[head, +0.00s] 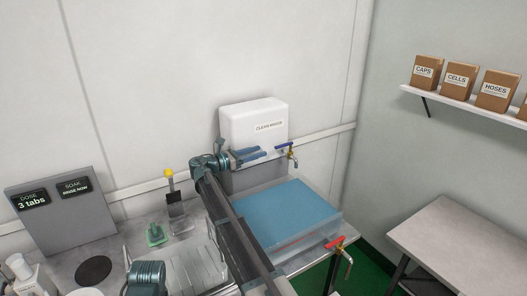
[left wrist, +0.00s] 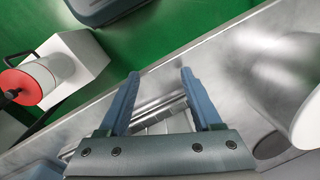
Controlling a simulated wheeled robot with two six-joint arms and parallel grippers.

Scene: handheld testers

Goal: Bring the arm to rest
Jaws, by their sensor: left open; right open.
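My right arm reaches up the middle of the head view, and its gripper (head: 265,154) is open, with two blue fingers pointing right in front of the white tank. I see nothing between these fingers. My left gripper (left wrist: 160,88) is open in the left wrist view, its fingers well apart over the grey metal counter (left wrist: 250,60). Nothing is held between its fingers; slatted metal shows behind and below them. The left gripper's fingers do not show in the head view.
A blue-filled tub (head: 290,213) and red-handled tap (head: 335,242) are right of the arm. A display panel (head: 60,222) stands left. A white block (left wrist: 82,60) is in the wrist view.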

